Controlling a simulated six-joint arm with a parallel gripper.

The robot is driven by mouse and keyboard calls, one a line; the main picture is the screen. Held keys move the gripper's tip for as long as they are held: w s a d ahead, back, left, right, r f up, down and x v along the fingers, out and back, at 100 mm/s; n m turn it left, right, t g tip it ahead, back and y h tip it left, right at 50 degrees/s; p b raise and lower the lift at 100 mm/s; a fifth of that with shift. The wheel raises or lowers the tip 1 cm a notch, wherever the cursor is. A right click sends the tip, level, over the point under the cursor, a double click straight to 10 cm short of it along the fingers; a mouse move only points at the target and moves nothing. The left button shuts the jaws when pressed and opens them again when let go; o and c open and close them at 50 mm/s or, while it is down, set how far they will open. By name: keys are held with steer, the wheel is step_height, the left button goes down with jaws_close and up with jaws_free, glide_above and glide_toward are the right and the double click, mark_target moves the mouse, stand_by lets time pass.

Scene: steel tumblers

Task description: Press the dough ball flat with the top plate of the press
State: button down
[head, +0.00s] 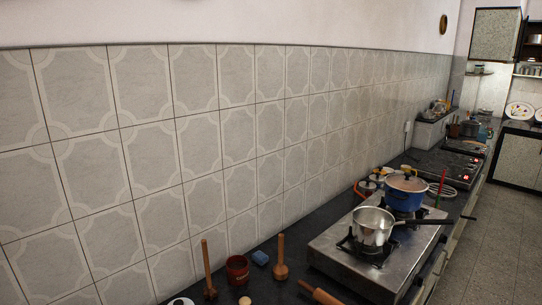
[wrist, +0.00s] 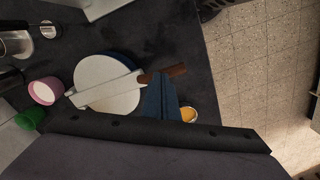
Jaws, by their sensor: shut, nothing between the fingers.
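A round white disc (wrist: 106,84) with a dark blue edge lies on the dark counter in the wrist view. A pale flat bar with a brown wooden handle (wrist: 162,74) crosses it; I cannot tell for sure whether this is the press. A small tan ball (head: 245,300), perhaps the dough ball, is cut by the bottom edge of the head view. No dough ball is clear in the wrist view. My gripper (wrist: 158,77) is shut and empty, its dark blue fingers beside the disc, over or near the handle. It is not in the head view.
A pink cup (wrist: 45,91), a green cup (wrist: 30,119) and a small bowl with yellow contents (wrist: 189,115) stand around the disc. In the head view are wooden mashers (head: 281,260), a red pot (head: 237,268), a rolling pin (head: 321,294) and a stove with a saucepan (head: 372,229).

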steer(key=shift+f, duration=0.2)
steer(key=shift+f+b, duration=0.55)
steer(key=shift+f, duration=0.35)
stand_by(0.3)
steer(key=shift+f, duration=0.1)
stand_by(0.6)
steer(key=shift+r+p, duration=3.25)
steer(key=shift+r, duration=0.35)
